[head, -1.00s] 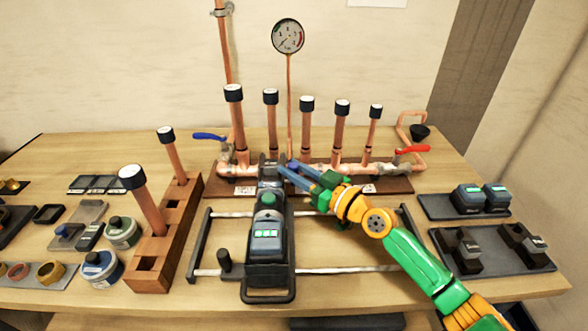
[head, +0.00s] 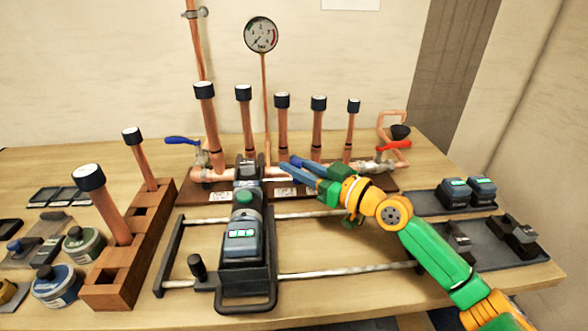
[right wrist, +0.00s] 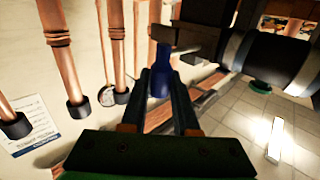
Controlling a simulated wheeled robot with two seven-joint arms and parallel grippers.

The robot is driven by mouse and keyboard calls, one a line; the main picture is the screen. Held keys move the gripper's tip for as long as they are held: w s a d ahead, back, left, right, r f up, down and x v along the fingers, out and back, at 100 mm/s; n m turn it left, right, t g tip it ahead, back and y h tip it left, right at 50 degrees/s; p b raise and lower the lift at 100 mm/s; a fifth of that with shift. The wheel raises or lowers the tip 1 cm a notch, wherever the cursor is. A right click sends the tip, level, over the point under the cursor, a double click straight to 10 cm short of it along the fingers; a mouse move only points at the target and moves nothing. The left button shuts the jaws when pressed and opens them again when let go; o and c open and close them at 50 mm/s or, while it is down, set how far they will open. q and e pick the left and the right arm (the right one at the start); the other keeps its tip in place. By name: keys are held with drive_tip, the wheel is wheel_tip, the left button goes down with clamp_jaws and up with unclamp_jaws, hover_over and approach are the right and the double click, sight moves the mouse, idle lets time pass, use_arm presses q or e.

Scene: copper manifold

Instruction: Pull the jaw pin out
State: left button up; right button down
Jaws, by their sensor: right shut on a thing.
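The press tool (head: 240,235) lies on the rail frame in the middle of the table, its jaw head (head: 247,168) toward the manifold. My right gripper (head: 287,168) is just right of the jaw head, with a visible gap between them. In the right wrist view my right gripper (right wrist: 160,88) is shut on a blue piece, which I take for the jaw pin (right wrist: 160,72). The tool's dark barrel (right wrist: 268,62) and grey jaw (right wrist: 200,38) show beyond it. I cannot tell whether the pin's far end still touches the jaw. My left gripper is out of view.
The copper manifold (head: 275,172) with several capped upright pipes stands close behind the gripper. A wooden block (head: 110,285) with capped pipes is on the left. Dark trays (head: 430,207) with batteries and jaws lie on the right.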

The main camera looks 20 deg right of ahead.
drive_tip(key=c, duration=0.7)
unclamp_jaws()
drive_tip(key=shift+w+f, duration=0.1)
drive_tip(key=shift+w, duration=0.05)
drive_tip(key=shift+o, duration=0.2)
drive_tip(key=b+v, duration=0.4)
drive_tip(key=v, duration=0.3)
